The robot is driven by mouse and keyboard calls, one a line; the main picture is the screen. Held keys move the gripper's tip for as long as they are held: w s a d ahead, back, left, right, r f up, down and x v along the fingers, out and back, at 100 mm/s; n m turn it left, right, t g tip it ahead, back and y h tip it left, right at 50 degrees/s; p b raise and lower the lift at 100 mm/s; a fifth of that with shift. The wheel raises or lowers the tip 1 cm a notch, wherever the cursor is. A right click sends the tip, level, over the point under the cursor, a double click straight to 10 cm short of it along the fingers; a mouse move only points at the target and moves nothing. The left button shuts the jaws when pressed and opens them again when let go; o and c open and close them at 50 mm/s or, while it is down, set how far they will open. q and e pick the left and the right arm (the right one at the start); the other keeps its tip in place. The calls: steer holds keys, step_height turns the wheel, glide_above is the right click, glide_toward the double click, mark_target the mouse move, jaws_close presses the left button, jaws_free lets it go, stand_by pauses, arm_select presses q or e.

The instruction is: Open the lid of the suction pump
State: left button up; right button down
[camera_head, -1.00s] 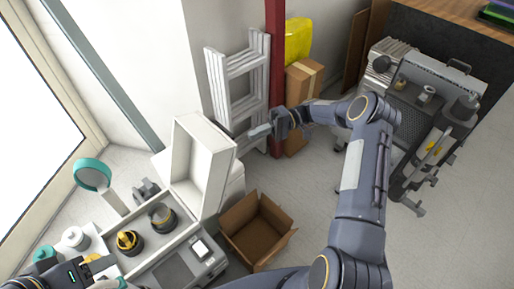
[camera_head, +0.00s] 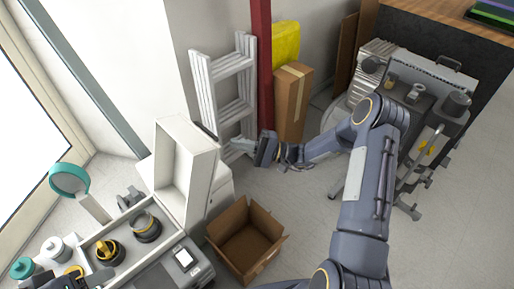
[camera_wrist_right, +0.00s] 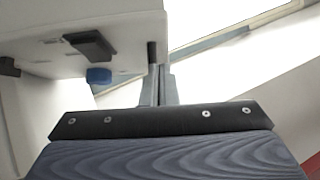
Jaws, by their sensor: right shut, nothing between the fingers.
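The suction pump (camera_head: 160,272) is a pale case at the lower left of the head view, with round dark jars and a small display panel. Its white lid (camera_head: 198,178) stands raised, upright at the back of the case. My right gripper (camera_head: 238,143) is shut and empty, just right of the lid's upper edge and seemingly apart from it. In the right wrist view its shut fingers (camera_wrist_right: 158,82) point past a white housing with a black latch and a blue knob. A dark part of my left gripper (camera_head: 65,283) shows at the bottom left; its fingers cannot be made out.
An open cardboard box (camera_head: 246,240) sits on the floor right of the pump. A white ladder (camera_head: 226,85), a red post (camera_head: 262,60) and a tall carton (camera_head: 292,103) stand behind. A grey equipment cart (camera_head: 425,110) is at the right.

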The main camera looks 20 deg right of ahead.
mark_target(190, 147)
steer(key=shift+s+a+r, duration=0.25)
steer(key=shift+a, duration=0.35)
steer(key=shift+s+a+r, duration=0.2)
steer(key=shift+a, duration=0.4)
steer(key=shift+s+a+r, duration=0.25)
steer(key=shift+a, duration=0.35)
steer(key=a+r, duration=0.1)
steer(key=s+a+r+n+h+p, duration=0.1)
steer(key=a, duration=0.1)
steer(key=s+a+r+n+p, duration=0.1)
steer(key=r, duration=0.1)
steer(key=shift+a+g, duration=0.4)
steer(key=shift+s+a+r+h, duration=0.1)
steer(key=shift+s+a+h, duration=0.05)
steer(key=shift+a+h, duration=0.15)
